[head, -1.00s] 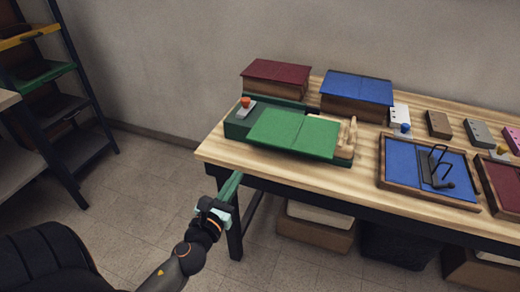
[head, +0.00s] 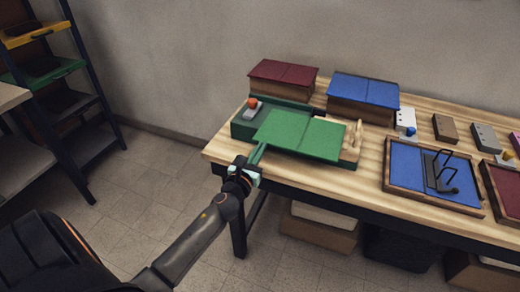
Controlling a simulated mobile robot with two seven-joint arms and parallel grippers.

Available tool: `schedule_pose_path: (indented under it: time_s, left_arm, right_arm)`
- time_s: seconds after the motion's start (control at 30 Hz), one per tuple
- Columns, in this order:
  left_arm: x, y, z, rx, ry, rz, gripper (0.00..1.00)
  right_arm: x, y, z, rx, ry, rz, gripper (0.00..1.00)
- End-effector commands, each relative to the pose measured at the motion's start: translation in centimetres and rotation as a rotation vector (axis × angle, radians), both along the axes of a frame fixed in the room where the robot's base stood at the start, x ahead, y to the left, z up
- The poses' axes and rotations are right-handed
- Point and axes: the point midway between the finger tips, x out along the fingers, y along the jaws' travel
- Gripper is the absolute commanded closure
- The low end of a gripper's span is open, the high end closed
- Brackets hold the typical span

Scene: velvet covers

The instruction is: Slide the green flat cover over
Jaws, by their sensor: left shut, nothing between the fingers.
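The green flat cover (head: 301,134) lies on a dark green box (head: 242,128) at the left end of the table. A grey block with an orange knob (head: 253,104) sits on the box's left part. Wooden pieces (head: 351,143) show at the box's right end. My left gripper (head: 259,153) is shut and empty, its fingers at the cover's front left corner. I cannot tell whether they touch it. My right gripper is not in view.
A dark red covered box (head: 283,74) and a blue covered box (head: 362,91) stand behind. A blue tray with a black wire piece (head: 405,177) lies to the right, with several small blocks behind it.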

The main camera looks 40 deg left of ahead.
Motion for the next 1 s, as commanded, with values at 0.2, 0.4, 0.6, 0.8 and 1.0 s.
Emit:
schedule_pose_path:
  time_s: [0.2, 0.4, 0.6, 0.8, 1.0]
  left_arm:
    - [0.0, 0.0, 0.0, 0.0, 0.0, 0.0, 1.0]
    - [1.3, 0.3, 0.0, 0.002, -0.001, -0.001, 1.0]
    - [3.2, 0.7, -0.1, 0.002, 0.0, -0.002, 1.0]
    - [3.4, 0.8, 0.0, 0.0, -0.001, -0.001, 1.0]
    - [3.4, 0.9, 0.1, 0.0, -0.002, 0.0, 1.0]
  right_arm:
    - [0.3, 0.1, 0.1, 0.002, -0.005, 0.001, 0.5]
    - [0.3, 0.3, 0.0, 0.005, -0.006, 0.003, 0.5]
    - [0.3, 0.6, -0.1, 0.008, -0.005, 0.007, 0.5]
    - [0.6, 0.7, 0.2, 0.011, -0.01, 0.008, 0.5]
    - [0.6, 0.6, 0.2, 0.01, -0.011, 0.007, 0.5]
